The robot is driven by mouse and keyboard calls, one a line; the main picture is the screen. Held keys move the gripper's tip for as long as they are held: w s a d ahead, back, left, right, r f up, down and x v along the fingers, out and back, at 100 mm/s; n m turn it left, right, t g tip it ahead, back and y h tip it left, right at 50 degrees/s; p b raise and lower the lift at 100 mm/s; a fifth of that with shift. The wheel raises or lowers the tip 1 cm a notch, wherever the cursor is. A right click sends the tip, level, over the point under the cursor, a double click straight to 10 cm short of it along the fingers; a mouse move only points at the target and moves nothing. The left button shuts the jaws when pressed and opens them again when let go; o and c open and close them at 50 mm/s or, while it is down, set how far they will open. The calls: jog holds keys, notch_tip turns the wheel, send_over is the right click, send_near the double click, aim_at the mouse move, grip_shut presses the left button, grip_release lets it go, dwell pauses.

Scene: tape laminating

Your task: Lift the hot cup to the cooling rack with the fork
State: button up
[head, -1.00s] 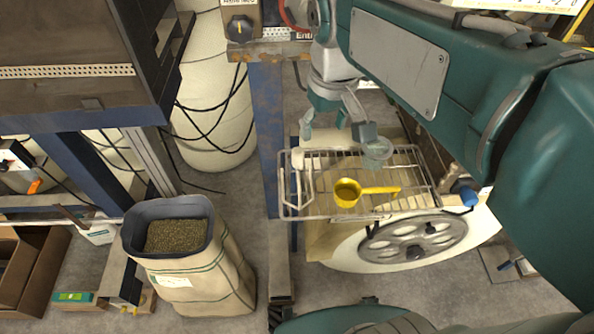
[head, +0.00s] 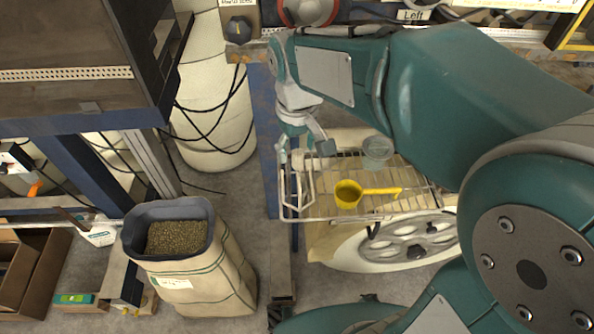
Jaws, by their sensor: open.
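A greyish see-through cup (head: 377,148) stands at the back of the wire rack (head: 330,213). A looped wire tool with a pale handle (head: 298,182), which may be the fork, lies at the rack's left end. My gripper (head: 304,152) is open over the rack's back left corner, close to the upper end of that handle. Its fingers are spread and nothing shows between them. I cannot tell whether they touch the handle. The cup is to the right of my gripper, apart from it.
A yellow scoop (head: 350,194) lies on the rack. A spoked wheel (head: 412,242) is below it. A sack of green beans (head: 176,238) stands on the floor at left. A blue post (head: 263,150) is just left of the rack. My arm covers the right side.

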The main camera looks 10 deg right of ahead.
aim_at(298, 174)
jog(key=shift+d+f, duration=0.1)
jog(key=shift+f, duration=1.25)
grip_shut()
